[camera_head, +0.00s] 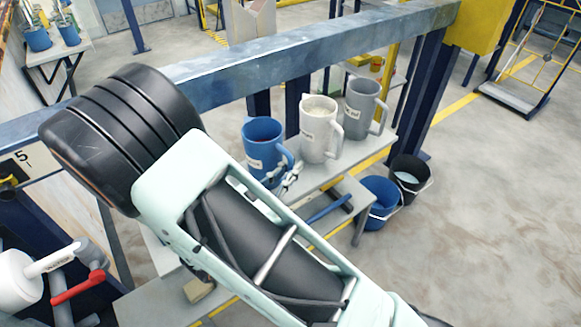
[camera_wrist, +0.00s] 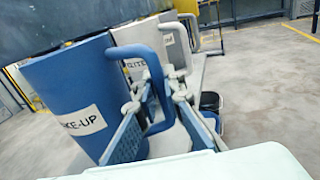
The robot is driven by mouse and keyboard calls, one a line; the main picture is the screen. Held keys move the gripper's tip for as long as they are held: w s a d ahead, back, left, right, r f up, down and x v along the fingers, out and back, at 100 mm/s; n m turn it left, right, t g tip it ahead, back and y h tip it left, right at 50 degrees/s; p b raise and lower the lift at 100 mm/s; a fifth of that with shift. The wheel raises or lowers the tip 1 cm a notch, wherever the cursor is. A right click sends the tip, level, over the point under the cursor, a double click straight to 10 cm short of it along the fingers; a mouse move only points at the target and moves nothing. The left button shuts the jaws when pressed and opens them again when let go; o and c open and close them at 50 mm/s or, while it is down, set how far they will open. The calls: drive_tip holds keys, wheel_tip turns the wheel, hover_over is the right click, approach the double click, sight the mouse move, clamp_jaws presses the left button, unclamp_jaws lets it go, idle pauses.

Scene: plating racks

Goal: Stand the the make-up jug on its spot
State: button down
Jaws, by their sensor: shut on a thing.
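The make-up jug (camera_head: 262,150) is the blue one, upright at the left of a row of jugs in the head view. In the wrist view the blue jug (camera_wrist: 60,95) fills the left side, tilted in that picture, with a label ending "KE-UP". My gripper (camera_head: 291,178) is shut on its handle; in the wrist view the fingers (camera_wrist: 155,100) close around the handle's lower part. The jug's base is partly hidden by my arm, so I cannot tell whether it touches the bench. I cannot make out a marked spot.
A white jug (camera_head: 320,130) and a grey jug (camera_head: 362,108) stand close by on the bench (camera_head: 385,146). A blue bucket (camera_head: 380,203) and a black bucket (camera_head: 411,180) stand on the floor at the right.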

drive_tip(key=shift+f, duration=0.2)
drive_tip(key=c, duration=2)
unclamp_jaws()
drive_tip(key=shift+o, duration=0.2)
drive_tip(key=shift+s, duration=0.1)
